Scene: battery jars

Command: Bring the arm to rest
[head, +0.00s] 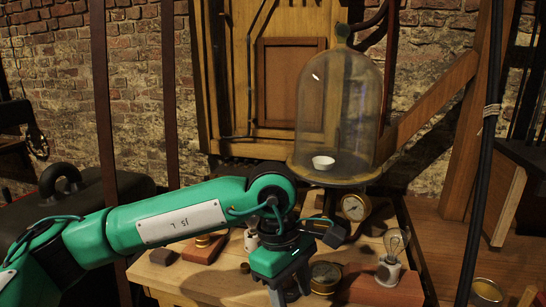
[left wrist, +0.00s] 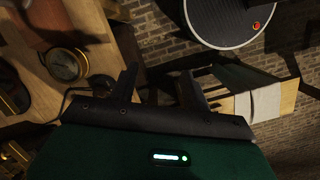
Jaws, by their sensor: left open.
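My green left arm (head: 160,225) comes in from the left across the head view, low over the wooden bench (head: 165,275). My left gripper (head: 290,292) points down at the front of the bench, its tips near the bottom edge of the picture. In the left wrist view the two dark fingers (left wrist: 158,88) stand apart, and I see nothing between them. My right arm and gripper do not show. A glass bell jar (head: 338,105) stands on a round plate behind the gripper, with a small white dish (head: 323,162) inside it.
A brass gauge (head: 325,276) lies right beside the gripper, and another gauge (head: 355,206) sits under the jar plate. A bulb on a white holder (head: 391,258) stands at the right. A dark case (head: 60,190) is behind my arm. A black cable (head: 478,150) hangs at the right.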

